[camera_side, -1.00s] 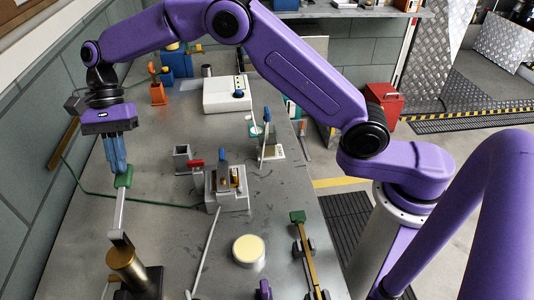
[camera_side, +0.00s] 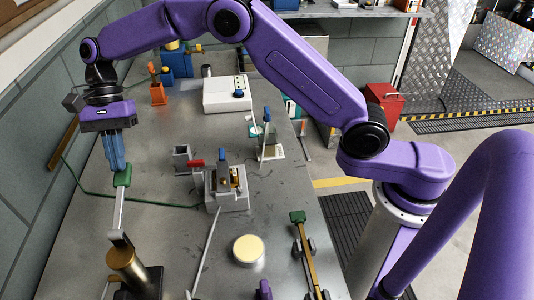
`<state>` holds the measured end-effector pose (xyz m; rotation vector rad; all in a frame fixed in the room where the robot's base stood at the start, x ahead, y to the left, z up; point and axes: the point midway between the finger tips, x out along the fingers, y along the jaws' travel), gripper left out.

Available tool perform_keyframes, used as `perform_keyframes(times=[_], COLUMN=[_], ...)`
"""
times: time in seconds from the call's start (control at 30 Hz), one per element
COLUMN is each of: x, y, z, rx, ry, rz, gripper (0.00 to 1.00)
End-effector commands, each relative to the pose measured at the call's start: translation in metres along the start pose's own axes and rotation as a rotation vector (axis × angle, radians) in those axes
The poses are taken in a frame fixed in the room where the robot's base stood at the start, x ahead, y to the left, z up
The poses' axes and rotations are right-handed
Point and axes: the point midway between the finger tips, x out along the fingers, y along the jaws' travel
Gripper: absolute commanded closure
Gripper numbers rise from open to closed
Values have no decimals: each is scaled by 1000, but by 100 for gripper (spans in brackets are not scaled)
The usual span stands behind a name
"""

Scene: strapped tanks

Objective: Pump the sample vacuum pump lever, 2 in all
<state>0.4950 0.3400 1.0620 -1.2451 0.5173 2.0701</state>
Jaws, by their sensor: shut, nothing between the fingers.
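The pump (camera_side: 127,266) is a brass cylinder on a dark base at the front left of the metal bench. Its grey lever (camera_side: 119,212) rises from the cylinder's top and ends in a green grip (camera_side: 122,176). My gripper (camera_side: 118,167) is above the green grip, pointing down, with its blue fingers shut and their tips at or touching the grip's top. Nothing shows between the fingers. Whether the fingertips press on the grip is too small to tell.
A grey fixture with a blue-topped part (camera_side: 226,190) stands mid-bench. A round cream-topped container (camera_side: 249,250) and a brass bar with a green end (camera_side: 305,250) are to its front. A white box (camera_side: 227,94) stands at the back. A green cable crosses the bench.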

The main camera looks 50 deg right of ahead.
Motion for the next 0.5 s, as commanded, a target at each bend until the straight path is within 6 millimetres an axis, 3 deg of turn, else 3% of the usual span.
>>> perform_keyframes(times=[0.5], x=[-12], y=[0], z=[19], rx=[-3], ry=[-1], rz=[3], gripper=[100])
